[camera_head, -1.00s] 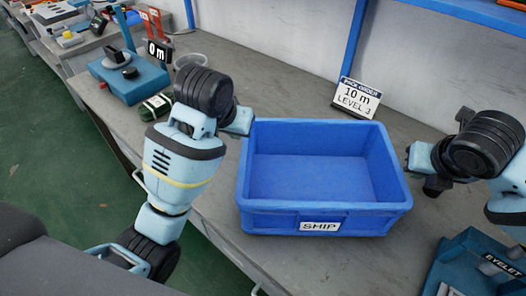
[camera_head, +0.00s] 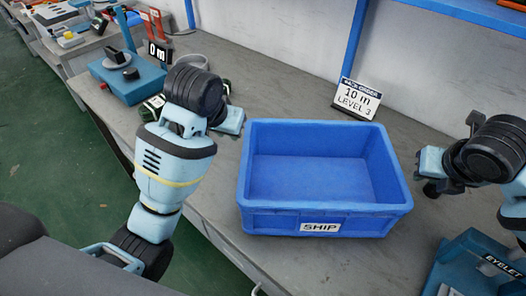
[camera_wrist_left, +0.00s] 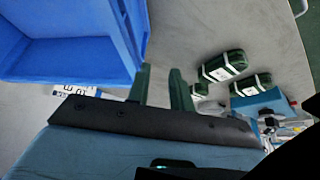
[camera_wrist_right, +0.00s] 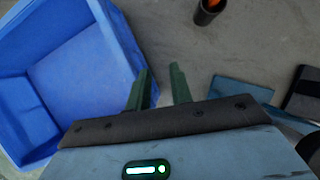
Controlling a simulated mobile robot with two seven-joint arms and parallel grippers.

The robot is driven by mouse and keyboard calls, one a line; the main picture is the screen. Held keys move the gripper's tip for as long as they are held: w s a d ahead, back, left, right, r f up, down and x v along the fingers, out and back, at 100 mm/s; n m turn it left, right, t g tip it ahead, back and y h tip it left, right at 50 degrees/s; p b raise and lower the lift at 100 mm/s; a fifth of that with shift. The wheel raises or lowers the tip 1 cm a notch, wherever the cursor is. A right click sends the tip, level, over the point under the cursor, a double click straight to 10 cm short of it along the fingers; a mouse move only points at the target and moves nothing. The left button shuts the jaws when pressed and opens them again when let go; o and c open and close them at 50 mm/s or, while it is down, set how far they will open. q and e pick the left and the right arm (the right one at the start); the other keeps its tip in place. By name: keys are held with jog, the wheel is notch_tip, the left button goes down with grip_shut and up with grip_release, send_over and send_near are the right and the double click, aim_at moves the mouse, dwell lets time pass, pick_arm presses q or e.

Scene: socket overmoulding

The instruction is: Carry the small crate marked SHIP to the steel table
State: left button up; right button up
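The blue crate marked SHIP (camera_head: 322,222) sits flat and empty on a grey tabletop (camera_head: 285,262). It also shows in the left wrist view (camera_wrist_left: 75,62) and the right wrist view (camera_wrist_right: 112,55). My left gripper (camera_head: 233,121) is just off the crate's left side, with a small gap to its wall. Its two green fingers (camera_wrist_left: 160,75) stand apart with nothing between them. My right gripper (camera_head: 423,176) is off the crate's right side, clear of it. Its fingers (camera_wrist_right: 160,75) are also apart and empty.
A PACK ORDER sign (camera_head: 358,100) stands behind the crate, near the wall. A teal EYELET device (camera_head: 485,265) is at the front right. A teal device (camera_head: 127,75) with a 0 m display stands at the back left. Green bundles (camera_wrist_left: 222,66) lie beyond my left gripper.

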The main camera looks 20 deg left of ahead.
pick_arm(q)
jog(key=shift+r, duration=0.1)
jog(key=shift+r, duration=0.6)
jog(key=s, duration=1.2)
jog(key=shift+s+f, duration=0.15)
jog(key=shift+s, duration=0.15)
jog(key=shift+d, duration=0.1)
pick_arm(e)
jog(key=v, duration=1.2)
